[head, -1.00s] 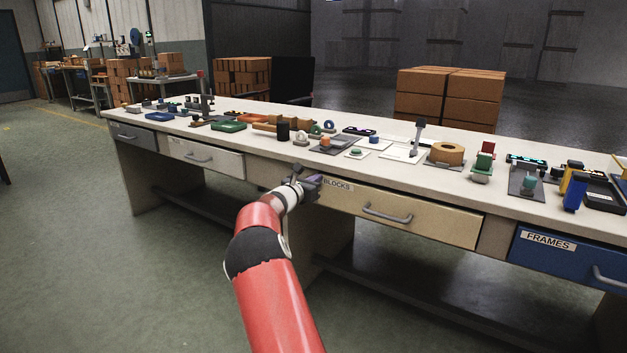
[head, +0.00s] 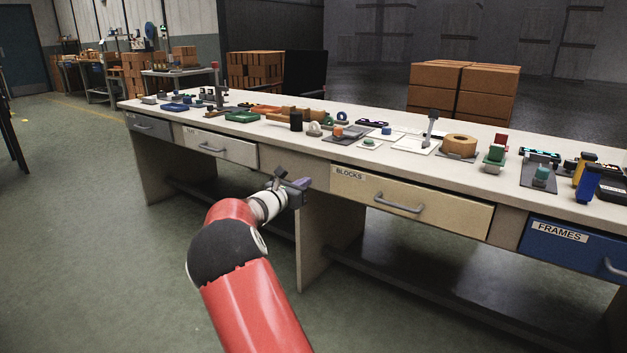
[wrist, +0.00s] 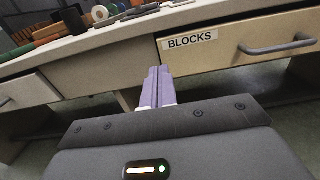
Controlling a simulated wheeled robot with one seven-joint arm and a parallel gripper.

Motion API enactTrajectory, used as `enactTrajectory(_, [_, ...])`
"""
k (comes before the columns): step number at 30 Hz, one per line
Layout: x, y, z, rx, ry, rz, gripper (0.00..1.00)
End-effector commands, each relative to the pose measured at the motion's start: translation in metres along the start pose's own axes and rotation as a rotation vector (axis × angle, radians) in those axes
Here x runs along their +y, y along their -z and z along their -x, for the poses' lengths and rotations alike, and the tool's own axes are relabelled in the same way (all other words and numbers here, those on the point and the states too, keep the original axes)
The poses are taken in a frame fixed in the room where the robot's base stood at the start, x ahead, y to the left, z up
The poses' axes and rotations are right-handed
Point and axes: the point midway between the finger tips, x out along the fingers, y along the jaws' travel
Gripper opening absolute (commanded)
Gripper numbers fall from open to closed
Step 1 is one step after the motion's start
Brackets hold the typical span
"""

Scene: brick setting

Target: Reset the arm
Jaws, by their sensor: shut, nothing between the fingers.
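My gripper (head: 303,184) is in front of the workbench, below the tabletop edge and just left of the BLOCKS drawer (head: 440,208). In the wrist view the two purple fingers (wrist: 157,84) are together with nothing between them. They point toward the bench front, beside the left end of the BLOCKS drawer, which also shows in the wrist view (wrist: 235,42). I cannot tell from these views how far the fingertips are from the bench. My red arm reaches up from the bottom of the head view.
The long workbench (head: 340,160) carries many small parts, blocks and tools. A light drawer (head: 235,150) is at left, a blue FRAMES drawer (head: 565,245) at right. Brown boxes (head: 463,90) stand behind the bench. Open floor (head: 100,260) lies at front left.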

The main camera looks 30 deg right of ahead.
Motion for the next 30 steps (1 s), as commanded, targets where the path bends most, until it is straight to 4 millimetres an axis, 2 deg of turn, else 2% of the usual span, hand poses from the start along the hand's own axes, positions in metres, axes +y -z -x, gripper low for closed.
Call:
enactTrajectory(4, [0.000, 0.000, 0.010, 0.000, 0.000, 0.001, 0.00])
enactTrajectory(11, [-0.006, -0.002, 0.012, 0.014, 0.011, -0.026, 0.00])
enactTrajectory(14, [-0.026, -0.007, 0.017, 0.074, 0.051, -0.134, 0.00])
enactTrajectory(17, [-0.060, -0.011, 0.031, 0.186, 0.124, -0.333, 0.00])
enactTrajectory(21, [-0.110, -0.012, 0.071, 0.378, 0.253, -0.668, 0.00])
enactTrajectory(23, [-0.128, -0.011, 0.093, 0.459, 0.309, -0.803, 0.00])
enactTrajectory(26, [-0.154, -0.010, 0.135, 0.590, 0.407, -1.016, 0.00])
enactTrajectory(30, [-0.186, -0.009, 0.202, 0.767, 0.548, -1.278, 0.00])
